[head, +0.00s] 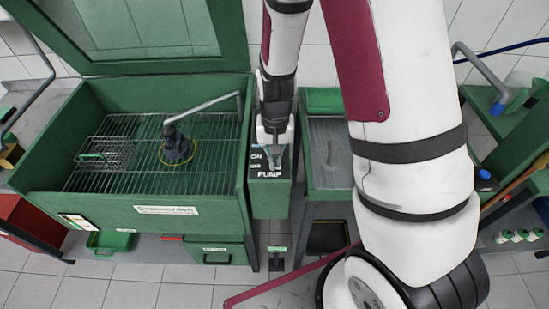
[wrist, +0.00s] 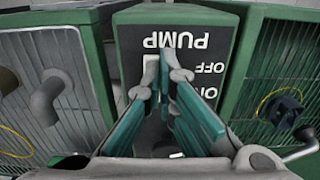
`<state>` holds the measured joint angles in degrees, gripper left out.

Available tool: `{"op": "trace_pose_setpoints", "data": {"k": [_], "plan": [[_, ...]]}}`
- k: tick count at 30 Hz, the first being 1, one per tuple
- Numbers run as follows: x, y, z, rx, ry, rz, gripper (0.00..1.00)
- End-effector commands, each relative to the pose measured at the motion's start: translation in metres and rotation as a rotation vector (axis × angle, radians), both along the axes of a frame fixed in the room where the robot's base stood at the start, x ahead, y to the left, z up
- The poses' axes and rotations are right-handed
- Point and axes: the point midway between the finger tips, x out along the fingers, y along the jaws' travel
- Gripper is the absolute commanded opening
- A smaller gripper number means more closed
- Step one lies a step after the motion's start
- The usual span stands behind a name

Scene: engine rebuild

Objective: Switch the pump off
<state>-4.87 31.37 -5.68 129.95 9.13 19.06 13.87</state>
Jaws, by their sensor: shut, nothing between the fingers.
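The pump control box (head: 270,198) is green with a dark top panel lettered PUMP, OFF and ON. In the wrist view, the panel (wrist: 208,45) is upside down, with OFF nearer the PUMP lettering than ON. My gripper (head: 274,164) points down over this panel, and in the wrist view its fingers (wrist: 164,84) are shut and empty beside the OFF lettering. A pale piece (wrist: 151,70) shows beside the fingertips, perhaps part of the switch or its plate. The switch's position is hidden; I cannot tell whether the fingers touch it.
The green parts washer (head: 155,215) stands left with its lid raised. On its grid are a wire basket (head: 105,153) and a dark part (head: 177,148) with a yellow ring. My arm covers much of the right side.

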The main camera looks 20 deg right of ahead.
Motion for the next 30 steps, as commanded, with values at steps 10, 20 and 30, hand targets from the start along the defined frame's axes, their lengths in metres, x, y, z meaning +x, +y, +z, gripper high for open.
{"op": "trace_pose_setpoints", "data": {"k": [10,20,30], "plan": [[-0.001,0.0,0.026,0.0,-0.001,-0.001,0.0],[-0.001,0.0,0.05,0.0,-0.002,0.0,0.0],[-0.001,0.0,0.069,0.0,0.0,0.001,0.0]]}}
